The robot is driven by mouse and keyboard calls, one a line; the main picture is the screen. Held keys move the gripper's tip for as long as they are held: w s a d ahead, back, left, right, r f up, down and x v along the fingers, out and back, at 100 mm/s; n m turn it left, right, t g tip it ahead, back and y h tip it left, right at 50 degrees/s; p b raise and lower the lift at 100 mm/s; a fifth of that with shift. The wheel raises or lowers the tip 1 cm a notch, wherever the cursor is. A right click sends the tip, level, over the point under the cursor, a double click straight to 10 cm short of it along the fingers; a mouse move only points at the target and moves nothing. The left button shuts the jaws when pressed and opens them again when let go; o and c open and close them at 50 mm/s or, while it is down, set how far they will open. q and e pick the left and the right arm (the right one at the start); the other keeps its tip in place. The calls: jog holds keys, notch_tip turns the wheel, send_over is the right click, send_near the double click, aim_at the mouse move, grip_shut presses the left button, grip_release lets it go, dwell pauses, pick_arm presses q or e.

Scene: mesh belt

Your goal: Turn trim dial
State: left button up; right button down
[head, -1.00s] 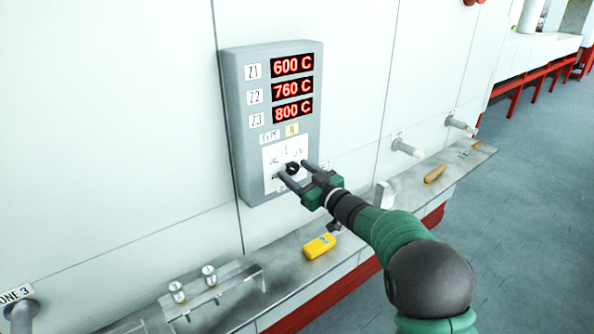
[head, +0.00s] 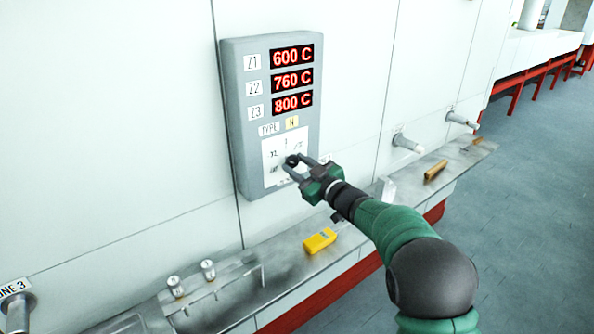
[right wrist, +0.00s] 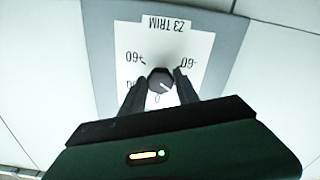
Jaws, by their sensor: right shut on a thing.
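The trim dial (head: 292,160) is a small black knob on a white scale card low on the grey control panel (head: 230,110). In the right wrist view the dial (right wrist: 160,80) sits under a "Z3 TRIM" label that appears upside down, with scale marks around it. My right gripper (head: 296,167) is at the panel, its two dark fingers on either side of the dial and shut on it. In the right wrist view my right gripper (right wrist: 161,88) has a fingertip at each side of the knob. My left gripper is not in view.
The panel's red displays read 600 C, 760 C and 800 C. Below, a metal ledge (head: 290,262) holds a yellow handheld device (head: 320,240), a brown block (head: 436,171) and small metal fittings (head: 208,270). Pipe stubs (head: 407,143) stick out of the white wall.

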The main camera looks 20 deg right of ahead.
jog(key=c, duration=0.9)
grip_release()
jog(key=b+v, duration=0.2)
jog(key=v, duration=1.4)
jog(key=shift+s+d, duration=0.15)
jog(key=shift+s, duration=0.25)
